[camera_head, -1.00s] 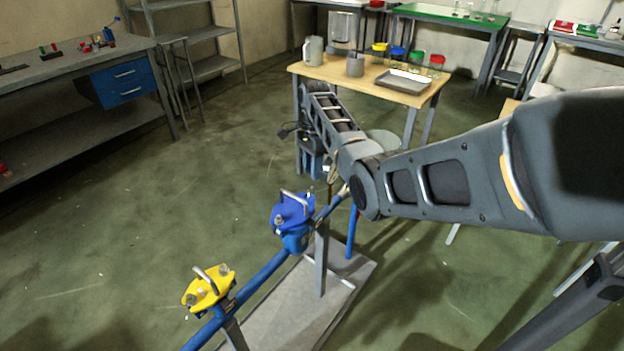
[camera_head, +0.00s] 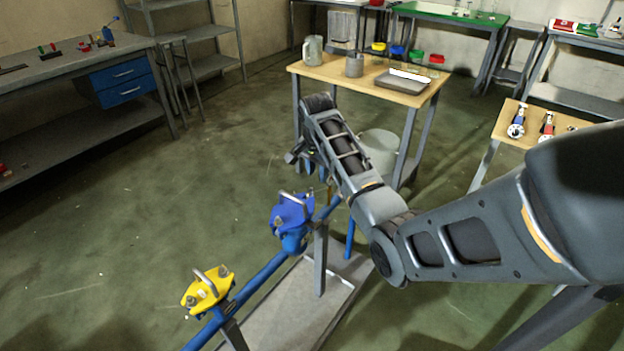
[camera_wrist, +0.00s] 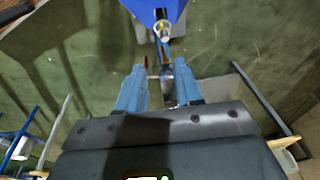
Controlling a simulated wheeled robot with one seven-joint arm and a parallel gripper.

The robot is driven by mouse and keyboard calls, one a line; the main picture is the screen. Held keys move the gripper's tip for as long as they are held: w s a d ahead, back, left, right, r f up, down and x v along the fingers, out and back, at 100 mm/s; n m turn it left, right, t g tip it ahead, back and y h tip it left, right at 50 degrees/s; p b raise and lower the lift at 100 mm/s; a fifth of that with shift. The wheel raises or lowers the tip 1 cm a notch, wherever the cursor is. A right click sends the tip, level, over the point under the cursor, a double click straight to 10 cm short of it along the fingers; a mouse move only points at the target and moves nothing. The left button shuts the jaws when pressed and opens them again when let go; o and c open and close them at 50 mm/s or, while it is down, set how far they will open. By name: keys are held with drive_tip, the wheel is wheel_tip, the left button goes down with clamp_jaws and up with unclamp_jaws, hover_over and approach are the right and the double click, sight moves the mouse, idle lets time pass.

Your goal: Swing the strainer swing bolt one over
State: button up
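A blue-topped fitting with a metal handle (camera_head: 293,213) and a yellow-topped fitting with a handle (camera_head: 208,288) sit on a sloping blue pipe (camera_head: 262,274). I cannot tell for sure which is the strainer. In the wrist view, a blue body (camera_wrist: 150,9) at the top edge carries a small metal bolt-like part (camera_wrist: 163,29). My gripper (camera_wrist: 160,88) is open, its two blue fingers apart below that part, with the pipe visible between and beyond them. In the head view my gripper (camera_head: 311,168) is partly hidden by my wrist, beyond the blue-topped fitting.
The pipe stands on a grey base plate (camera_head: 290,306). Behind my arm are a wooden table (camera_head: 325,70) with containers and a tray, and a pale bucket (camera_head: 381,148). A small table (camera_head: 508,112) is at right. The floor at left is clear.

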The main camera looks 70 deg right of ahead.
sight(312, 193)
drive_tip(key=a+r+n+t+h, duration=0.2)
drive_tip(key=a+n, duration=0.1)
drive_tip(key=a, duration=0.1)
drive_tip(key=shift+n, duration=0.3)
drive_tip(key=shift+p+x, duration=0.55)
drive_tip(key=shift+x, duration=3.4)
drive_tip(key=shift+s, duration=0.15)
clamp_jaws()
